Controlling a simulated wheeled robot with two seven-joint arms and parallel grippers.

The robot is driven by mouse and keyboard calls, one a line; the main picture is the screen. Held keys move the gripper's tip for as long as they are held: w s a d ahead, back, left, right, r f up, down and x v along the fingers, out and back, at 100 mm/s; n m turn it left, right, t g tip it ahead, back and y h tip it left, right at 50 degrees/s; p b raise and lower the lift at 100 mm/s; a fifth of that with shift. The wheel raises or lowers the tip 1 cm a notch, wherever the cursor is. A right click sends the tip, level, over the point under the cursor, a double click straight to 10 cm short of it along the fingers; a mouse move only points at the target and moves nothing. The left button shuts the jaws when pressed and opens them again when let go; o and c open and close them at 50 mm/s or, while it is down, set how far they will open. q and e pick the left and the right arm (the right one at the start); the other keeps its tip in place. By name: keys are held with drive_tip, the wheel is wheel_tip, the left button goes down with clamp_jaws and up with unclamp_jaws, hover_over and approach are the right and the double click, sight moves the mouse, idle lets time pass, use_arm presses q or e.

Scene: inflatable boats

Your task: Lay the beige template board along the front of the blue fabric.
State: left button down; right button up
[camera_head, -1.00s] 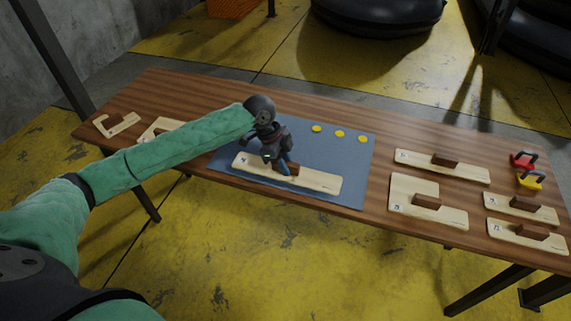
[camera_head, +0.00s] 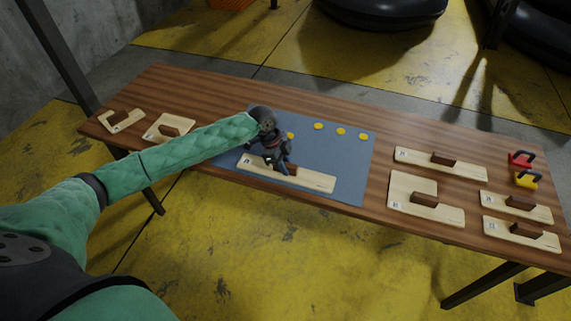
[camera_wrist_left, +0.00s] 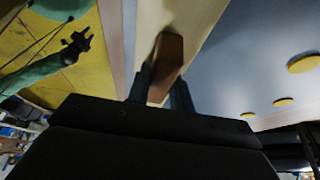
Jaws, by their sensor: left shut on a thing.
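The beige template board (camera_head: 312,181) is a long narrow strip with a brown handle, lying nearly parallel to the front edge of the blue fabric (camera_head: 345,160), just inside it. My left gripper (camera_head: 281,167) is shut on the brown handle from above. In the left wrist view, the fingers (camera_wrist_left: 160,88) clasp the handle (camera_wrist_left: 168,55), with the board (camera_wrist_left: 185,14) running beneath along the fabric. I cannot tell whether the board touches the fabric. My right gripper (camera_wrist_left: 78,42) shows small in that view, away from the table; its jaws are unclear.
Several yellow discs (camera_head: 341,131) lie along the fabric's back. Other beige templates with brown handles lie at the left (camera_head: 168,128) and right (camera_head: 440,163) of the wooden table. Red (camera_head: 520,159) and yellow (camera_head: 525,180) handled things stand at the far right.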

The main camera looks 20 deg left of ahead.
use_arm(q)
drive_tip(key=c, duration=1.3)
unclamp_jaws()
drive_tip(key=shift+f, duration=0.1)
drive_tip(key=shift+o, duration=0.2)
use_arm(e)
drive_tip(key=shift+s, duration=0.1)
drive_tip(key=shift+d, duration=0.1)
use_arm(q)
drive_tip(key=shift+a+r, duration=0.1)
drive_tip(key=shift+r, duration=0.2)
drive_tip(key=shift+b+v, duration=0.6)
drive_tip(key=shift+v, duration=0.55)
drive_tip(key=b+v, duration=0.2)
drive_tip(key=v, duration=0.5)
drive_tip(key=shift+a+r, duration=0.1)
drive_tip(key=shift+r, duration=0.15)
drive_tip(key=shift+v, duration=0.9)
use_arm(e)
wheel_tip(320, 180, up, 8)
drive_tip(key=w+a, duration=0.2)
drive_tip(key=shift+a+g, duration=0.25)
drive_tip(key=shift+g, duration=0.05)
